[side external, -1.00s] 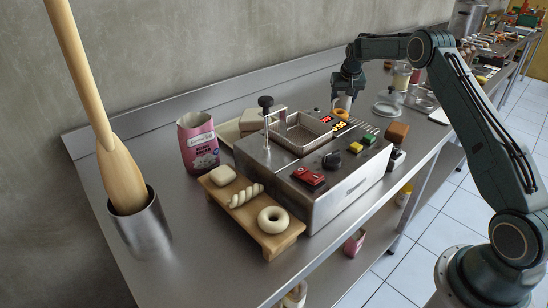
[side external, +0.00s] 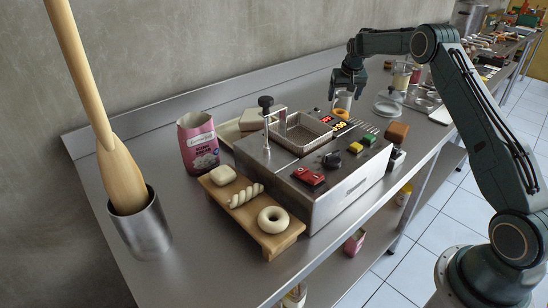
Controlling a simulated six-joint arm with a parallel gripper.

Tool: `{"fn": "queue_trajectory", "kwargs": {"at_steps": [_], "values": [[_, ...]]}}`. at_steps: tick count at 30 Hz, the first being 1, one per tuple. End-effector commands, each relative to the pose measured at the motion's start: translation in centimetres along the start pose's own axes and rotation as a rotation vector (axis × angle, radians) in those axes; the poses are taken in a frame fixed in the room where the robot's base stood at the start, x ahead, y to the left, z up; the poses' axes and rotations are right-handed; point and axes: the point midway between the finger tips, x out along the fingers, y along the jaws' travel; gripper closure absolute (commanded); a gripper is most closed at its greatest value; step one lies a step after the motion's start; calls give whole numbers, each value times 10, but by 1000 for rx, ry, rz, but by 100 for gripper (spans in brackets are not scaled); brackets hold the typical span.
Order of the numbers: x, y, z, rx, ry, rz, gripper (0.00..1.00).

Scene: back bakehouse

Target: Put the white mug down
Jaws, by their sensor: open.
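A small pale mug (side external: 343,102), apparently the white mug, stands upright on the steel bench just behind the metal machine. Its lower part is partly hidden by the machine and an orange item in front of it. My gripper (side external: 346,95) points down right above the mug, its fingers spread open. At this size I cannot tell whether the fingertips still reach beside the rim.
The metal machine (side external: 345,195) with switches and a tray stands in front of the mug. A dough board (side external: 285,240), a pink bag (side external: 198,145) and a steel pot (side external: 146,235) are nearer. Bench behind the mug is clear.

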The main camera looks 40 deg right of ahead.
Motion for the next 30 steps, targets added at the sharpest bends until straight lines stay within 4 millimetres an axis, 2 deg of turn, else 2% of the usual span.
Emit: {"fn": "queue_trajectory", "kwargs": {"at_steps": [12, 18, 24, 30], "values": [[-66, 0, -1, -1, 3, 0, 24], [-91, 0, 0, -2, 2, 0, 24], [-103, 0, 0, -1, 2, 1, 24], [-104, 0, 0, -1, 1, 1, 24]]}}
